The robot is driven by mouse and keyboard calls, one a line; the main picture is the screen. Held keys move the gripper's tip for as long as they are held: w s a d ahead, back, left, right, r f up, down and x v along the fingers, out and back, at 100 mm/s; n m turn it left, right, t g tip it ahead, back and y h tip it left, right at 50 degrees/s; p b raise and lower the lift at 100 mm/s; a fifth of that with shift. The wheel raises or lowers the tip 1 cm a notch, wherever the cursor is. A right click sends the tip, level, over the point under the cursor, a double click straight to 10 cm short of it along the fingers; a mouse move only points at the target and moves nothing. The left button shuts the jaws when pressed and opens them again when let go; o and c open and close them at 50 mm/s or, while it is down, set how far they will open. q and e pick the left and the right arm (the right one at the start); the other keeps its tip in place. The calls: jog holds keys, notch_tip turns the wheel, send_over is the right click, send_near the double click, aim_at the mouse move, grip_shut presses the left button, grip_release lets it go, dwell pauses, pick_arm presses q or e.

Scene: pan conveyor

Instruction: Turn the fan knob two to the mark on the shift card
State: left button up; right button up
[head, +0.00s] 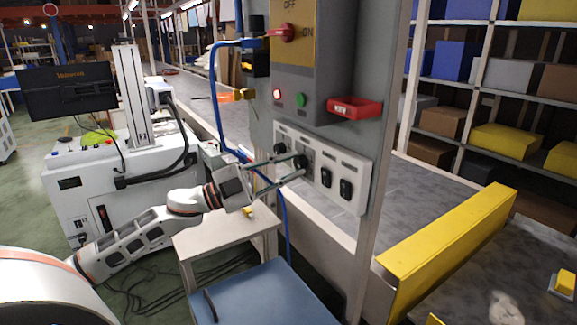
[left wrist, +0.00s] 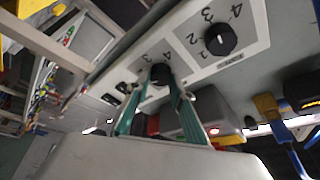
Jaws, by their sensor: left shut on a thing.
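The white fan panel (head: 312,178) on the grey post carries a row of black knobs. My left gripper (head: 301,168) is shut on the second knob from the left, fan knob two (head: 300,160). In the left wrist view, my gripper's green-edged fingers (left wrist: 160,92) lie on both sides of this knob (left wrist: 160,73), with printed numbers around it. The first knob (left wrist: 220,38) stands free beside it, with its numbers showing. Knob two's exact pointer setting is hard to read. I cannot make out the shift card. My right gripper is not in view.
A red tray (head: 355,108) sticks out above the panel. A red switch handle (head: 285,32) and a green button (head: 300,100) are higher up. A blue hose (head: 214,105) hangs left of the panel. A small table (head: 222,233) and a blue surface (head: 262,295) lie below.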

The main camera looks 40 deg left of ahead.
pick_arm(q)
jog(key=shift+r+m, duration=0.1)
jog(key=shift+m, duration=0.6)
jog(key=shift+m+g, duration=0.4)
jog(key=shift+m, duration=0.2)
jog(key=o, duration=1)
jog(key=shift+o, duration=0.5)
jog(key=shift+a, duration=0.1)
